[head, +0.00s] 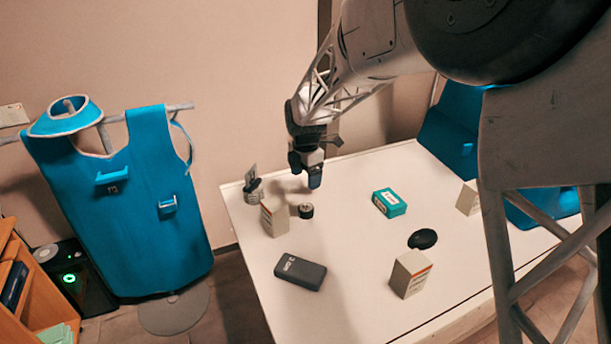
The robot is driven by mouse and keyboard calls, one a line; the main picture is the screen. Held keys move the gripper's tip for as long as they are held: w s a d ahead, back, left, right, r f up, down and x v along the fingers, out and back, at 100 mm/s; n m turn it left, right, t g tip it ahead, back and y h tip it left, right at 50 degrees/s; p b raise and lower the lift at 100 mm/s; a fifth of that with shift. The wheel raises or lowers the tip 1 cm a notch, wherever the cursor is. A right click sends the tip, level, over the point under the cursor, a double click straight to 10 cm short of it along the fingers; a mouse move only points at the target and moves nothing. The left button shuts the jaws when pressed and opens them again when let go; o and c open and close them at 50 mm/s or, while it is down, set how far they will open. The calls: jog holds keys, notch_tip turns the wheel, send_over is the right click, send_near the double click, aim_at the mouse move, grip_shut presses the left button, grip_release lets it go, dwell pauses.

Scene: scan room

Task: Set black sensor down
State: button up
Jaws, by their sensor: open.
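Several dark objects are on the white table (355,285), and I cannot tell for sure which is the black sensor. A black rounded, mouse-like object (422,239) lies right of the table's middle. A dark grey flat box with a small light label (300,271) lies near the front left. A small black round piece (306,210) sits near the left back. My gripper (307,178) is open and points down above the table's back left part, a little above and behind the small round piece. No object shows clearly between its fingers.
A white carton (274,216) and a small grey device (253,190) stand at the left edge. A teal box (389,203), a front carton (411,274) and a right carton (468,198) also stand there. The table's middle is clear. A blue apron (140,220) hangs left.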

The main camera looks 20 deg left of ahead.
dwell(0.4)
jog(key=s+d+r+m, duration=0.4)
jog(key=d+m, duration=0.1)
jog(key=d, duration=0.4)
jog(key=s+d+r+m+t, duration=0.1)
jog(key=s+d+r+m, duration=0.35)
jog(key=d, duration=0.55)
jog(key=s+d+r+m, duration=0.3)
jog(key=d+r+m, duration=0.1)
jog(key=d, duration=0.5)
jog(key=s+d+m, duration=0.8)
jog(key=s+d, duration=0.1)
jog(key=s, duration=0.3)
jog(key=s+d+m+t, duration=0.1)
jog(key=s+d+m, duration=0.7)
jog(key=s, duration=0.4)
jog(key=shift+d+f+t, duration=0.3)
jog(key=shift+d+f, duration=0.15)
jog(key=shift+d, duration=0.35)
jog(key=shift+s, duration=0.1)
